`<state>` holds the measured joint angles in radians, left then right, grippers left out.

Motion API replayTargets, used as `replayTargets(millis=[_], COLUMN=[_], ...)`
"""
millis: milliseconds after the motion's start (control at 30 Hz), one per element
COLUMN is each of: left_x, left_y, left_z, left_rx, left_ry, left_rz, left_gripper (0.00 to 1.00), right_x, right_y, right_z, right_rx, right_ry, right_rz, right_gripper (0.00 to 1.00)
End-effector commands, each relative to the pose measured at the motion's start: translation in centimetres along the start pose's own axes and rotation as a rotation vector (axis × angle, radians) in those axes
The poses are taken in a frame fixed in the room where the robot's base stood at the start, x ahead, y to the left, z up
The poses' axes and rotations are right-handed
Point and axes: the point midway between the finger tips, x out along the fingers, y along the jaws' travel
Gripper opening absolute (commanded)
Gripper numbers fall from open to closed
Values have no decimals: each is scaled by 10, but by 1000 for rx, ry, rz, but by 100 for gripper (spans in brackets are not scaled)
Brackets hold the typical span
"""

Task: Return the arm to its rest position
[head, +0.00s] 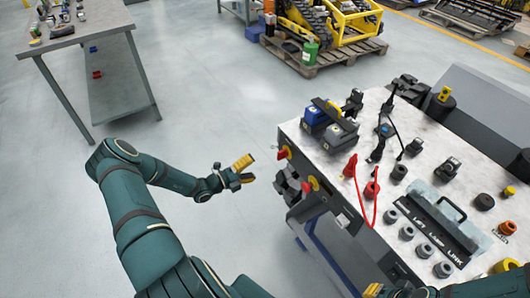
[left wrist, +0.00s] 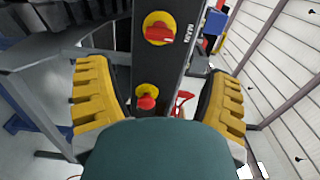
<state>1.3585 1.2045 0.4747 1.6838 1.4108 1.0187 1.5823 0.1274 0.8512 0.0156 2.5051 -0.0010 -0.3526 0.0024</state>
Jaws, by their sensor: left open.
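My left arm reaches in from the left, and its left gripper (head: 243,174) hangs in free air just left of the workbench's side. Its yellow fingers stand wide apart with nothing between them, as the left wrist view (left wrist: 160,100) shows. Beyond the fingers is a dark panel with an upper red knob (left wrist: 158,30) and a lower red knob (left wrist: 147,98), both on yellow discs. They look apart from the fingers. A teal part of mine covers the lower middle of that view. My right gripper (head: 385,291) shows only partly at the bottom edge; its jaws are unclear.
The workbench (head: 330,160) on the right carries blue and grey blocks, a red cable, several dark cylinders and a grey handled case (head: 440,220). A metal table (head: 85,30) stands upper left. A pallet (head: 320,55) with yellow machinery is behind. Open floor lies between.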

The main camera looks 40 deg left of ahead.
Motion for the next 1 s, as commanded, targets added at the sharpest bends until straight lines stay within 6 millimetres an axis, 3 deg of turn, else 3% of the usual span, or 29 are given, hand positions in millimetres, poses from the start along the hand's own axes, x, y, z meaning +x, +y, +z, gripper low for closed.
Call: replayTargets(millis=[233,367,467,567,700,833,1000], left_x=[1,15,34,48,42,18,-11], left_y=[0,2,8,16,30,39,39], left_z=[-1,-26,-72,-138,-230,-286,-324], left_rx=[3,61,189,405,821,1250,1830], left_ry=[5,87,248,494,909,1276,1679], left_rz=[2,37,97,155,162,52,-272], left_gripper=[80,80,80,80,80,80,80], right_x=[0,0,0,0,0,0,0], right_y=[0,0,0,0,0,0,0], right_z=[0,0,0,0,0,0,0], right_rx=[0,0,0,0,0,0,0], right_ry=[0,0,0,0,0,0,0], right_rz=[0,0,0,0,0,0,0], right_gripper=[0,0,0,0,0,0,0])
